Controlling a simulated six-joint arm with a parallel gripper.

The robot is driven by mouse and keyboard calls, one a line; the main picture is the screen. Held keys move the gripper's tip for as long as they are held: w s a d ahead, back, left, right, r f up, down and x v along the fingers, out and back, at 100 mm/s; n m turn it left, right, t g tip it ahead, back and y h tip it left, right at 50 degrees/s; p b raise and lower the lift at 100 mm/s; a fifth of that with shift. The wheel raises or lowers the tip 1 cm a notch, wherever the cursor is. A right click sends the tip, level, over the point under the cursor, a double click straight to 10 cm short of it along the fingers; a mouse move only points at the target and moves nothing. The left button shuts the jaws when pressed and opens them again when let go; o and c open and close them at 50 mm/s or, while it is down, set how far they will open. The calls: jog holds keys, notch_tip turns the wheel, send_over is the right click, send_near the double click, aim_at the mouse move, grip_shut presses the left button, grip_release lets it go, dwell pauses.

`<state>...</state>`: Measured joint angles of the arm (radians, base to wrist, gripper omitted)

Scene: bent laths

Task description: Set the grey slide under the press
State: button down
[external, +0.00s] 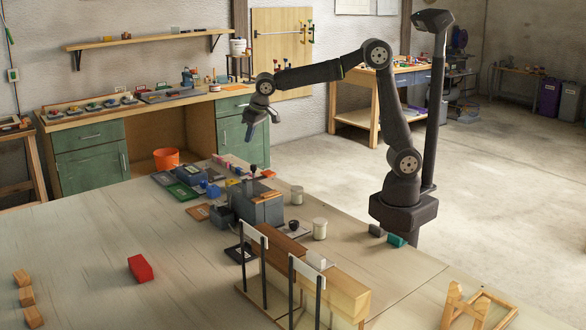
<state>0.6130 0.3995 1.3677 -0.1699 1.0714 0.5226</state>
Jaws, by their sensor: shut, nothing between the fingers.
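My gripper (249,137) is shut and empty, held high above the far side of the table, well apart from the things on it. A grey box-like unit (262,208) with a black-knobbed upright stands mid-table below it; it may be the press, but I cannot tell for sure. A small dark grey block (376,230) lies by my arm's base, beside a green block (396,240). A pale grey block (316,259) sits at the wooden beams. I cannot tell which grey piece is the slide.
Wooden beams (345,292) with black posts and pale plates stand at the front. A red block (140,268) lies at left, with several wooden pieces (27,297) at the left edge. The left table area is mostly clear.

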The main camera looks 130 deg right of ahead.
jog(key=shift+w+d+f, duration=0.25)
jog(key=shift+w+d, duration=0.15)
jog(key=shift+d, duration=0.2)
jog(key=shift+f, duration=0.1)
notch_tip(320, 180, down, 9)
jog(key=shift+s+a+f, duration=0.15)
jog(key=shift+a+f, duration=0.05)
jog(key=shift+a, duration=0.15)
dwell(0.5)
jog(key=a, duration=1.7)
